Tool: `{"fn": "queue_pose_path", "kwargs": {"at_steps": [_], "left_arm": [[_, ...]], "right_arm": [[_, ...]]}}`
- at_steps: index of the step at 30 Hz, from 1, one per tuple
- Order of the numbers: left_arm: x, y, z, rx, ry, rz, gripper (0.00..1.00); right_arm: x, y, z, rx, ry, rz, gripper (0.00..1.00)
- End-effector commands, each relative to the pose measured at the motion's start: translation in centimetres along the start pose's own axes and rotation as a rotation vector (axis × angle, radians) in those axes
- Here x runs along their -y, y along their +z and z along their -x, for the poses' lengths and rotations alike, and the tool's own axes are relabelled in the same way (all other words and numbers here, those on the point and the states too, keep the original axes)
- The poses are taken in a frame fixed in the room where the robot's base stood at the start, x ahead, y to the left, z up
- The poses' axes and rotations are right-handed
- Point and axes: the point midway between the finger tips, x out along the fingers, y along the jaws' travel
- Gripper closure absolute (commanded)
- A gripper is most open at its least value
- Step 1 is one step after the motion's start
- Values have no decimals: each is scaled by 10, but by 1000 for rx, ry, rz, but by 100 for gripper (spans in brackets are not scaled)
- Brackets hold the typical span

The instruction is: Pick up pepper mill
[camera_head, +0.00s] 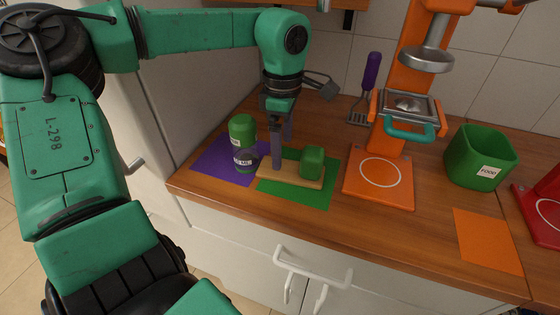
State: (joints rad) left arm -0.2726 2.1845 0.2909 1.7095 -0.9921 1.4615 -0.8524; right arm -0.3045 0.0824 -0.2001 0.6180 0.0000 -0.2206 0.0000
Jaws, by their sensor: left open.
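No object is plainly recognisable as a pepper mill. I cannot tell if this is one object or two. My left gripper (278,158) points down just right of it, open, with its fingers seen nearly edge-on. The fingers overlap the left end of a wooden board (302,180) in the picture; contact cannot be told. Nothing clearly sits between them. My right gripper is not in view.
The board lies on a green mat (297,196) and bears a green block (313,162). An orange machine (388,140) stands to the right, with a purple-handled spatula (370,75) behind. Farther right are a green bin (480,157), an orange mat (487,240) and a red object (545,209).

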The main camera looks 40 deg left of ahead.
Motion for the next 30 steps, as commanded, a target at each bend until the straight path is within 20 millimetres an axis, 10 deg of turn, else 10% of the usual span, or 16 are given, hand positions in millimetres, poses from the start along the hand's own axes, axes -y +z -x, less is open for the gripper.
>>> {"fn": "queue_pose_path", "kwargs": {"at_steps": [14,22,30], "left_arm": [[2,-2,-51,1,-2,1,0],[2,-2,-51,1,-1,1,92],[1,-2,-49,2,0,1,96]], "right_arm": [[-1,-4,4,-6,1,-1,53],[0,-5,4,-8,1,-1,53],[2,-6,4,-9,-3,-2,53]]}}
